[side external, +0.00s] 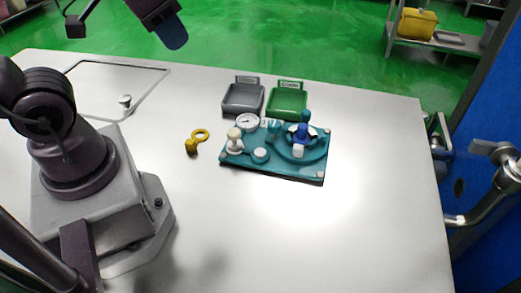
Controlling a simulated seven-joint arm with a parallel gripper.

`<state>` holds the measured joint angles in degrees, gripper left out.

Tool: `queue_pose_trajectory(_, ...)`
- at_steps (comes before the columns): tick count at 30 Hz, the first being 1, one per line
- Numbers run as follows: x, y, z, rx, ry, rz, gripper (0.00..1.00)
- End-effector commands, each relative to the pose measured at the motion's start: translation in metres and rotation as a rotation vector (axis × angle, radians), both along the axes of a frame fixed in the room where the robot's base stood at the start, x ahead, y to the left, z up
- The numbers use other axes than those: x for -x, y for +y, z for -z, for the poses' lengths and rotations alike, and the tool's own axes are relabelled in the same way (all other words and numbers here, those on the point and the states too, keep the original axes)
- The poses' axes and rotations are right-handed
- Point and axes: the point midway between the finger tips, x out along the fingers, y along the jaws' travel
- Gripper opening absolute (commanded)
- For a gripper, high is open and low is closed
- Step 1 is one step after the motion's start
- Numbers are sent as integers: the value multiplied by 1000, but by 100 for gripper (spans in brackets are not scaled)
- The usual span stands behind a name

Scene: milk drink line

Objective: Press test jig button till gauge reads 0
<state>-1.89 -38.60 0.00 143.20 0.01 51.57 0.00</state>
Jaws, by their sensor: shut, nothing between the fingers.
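The test jig (309,172), a teal plate with several fittings, lies on the table right of centre. Its round white gauge (247,122) sits at the back left edge; the reading is too small to make out. A blue and white part (300,140) sits on the round fixture at the right. My gripper (174,40), dark with a blue end, is shut and empty, high at the top, well apart from the jig.
A grey tray (243,99) and a green tray (287,103), both labelled, stand behind the jig. A yellow ring-shaped piece (199,136) lies left of it. Metal pipework (470,215) is beyond the right table edge. The front of the table (320,240) is clear.

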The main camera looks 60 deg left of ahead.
Motion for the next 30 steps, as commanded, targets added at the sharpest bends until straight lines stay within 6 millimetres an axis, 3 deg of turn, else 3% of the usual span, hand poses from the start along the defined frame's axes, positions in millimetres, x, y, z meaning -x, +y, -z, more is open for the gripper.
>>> queue_pose_trajectory(8,-28,42,58,-138,195,1,0)
queue_pose_trajectory(13,-56,72,96,-270,209,134,0)
queue_pose_trajectory(18,-85,90,139,-369,174,365,0)
queue_pose_trajectory(23,-110,85,183,-400,74,666,0)
queue_pose_trajectory(27,-125,61,211,-372,-81,943,0)
queue_pose_trajectory(30,-132,38,216,-345,-216,1108,0)
